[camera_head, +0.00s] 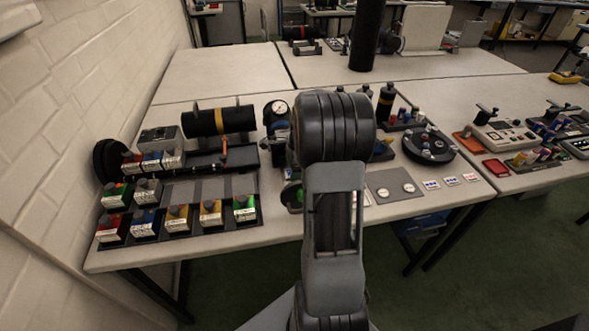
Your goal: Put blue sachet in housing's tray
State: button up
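Several small flat white packets with coloured marks lie at the right front of the near table, one of them here (431,184). They look like sachets, but they are too small for me to tell which is the blue one. A black cylinder housing with a yellow band (236,120) lies on its side in a stand at the left. A long dark tray-like base (205,162) sits in front of it; I cannot tell if it is the housing's tray. My arm fills the middle of the view and hides part of the table. My gripper does not show.
A dark rack (182,237) with several coloured-top boxes stands at the left front edge. A grey plate with two round discs (395,184) and a round black holder (430,146) are on the right. A black post rises behind. A brick wall bounds the left.

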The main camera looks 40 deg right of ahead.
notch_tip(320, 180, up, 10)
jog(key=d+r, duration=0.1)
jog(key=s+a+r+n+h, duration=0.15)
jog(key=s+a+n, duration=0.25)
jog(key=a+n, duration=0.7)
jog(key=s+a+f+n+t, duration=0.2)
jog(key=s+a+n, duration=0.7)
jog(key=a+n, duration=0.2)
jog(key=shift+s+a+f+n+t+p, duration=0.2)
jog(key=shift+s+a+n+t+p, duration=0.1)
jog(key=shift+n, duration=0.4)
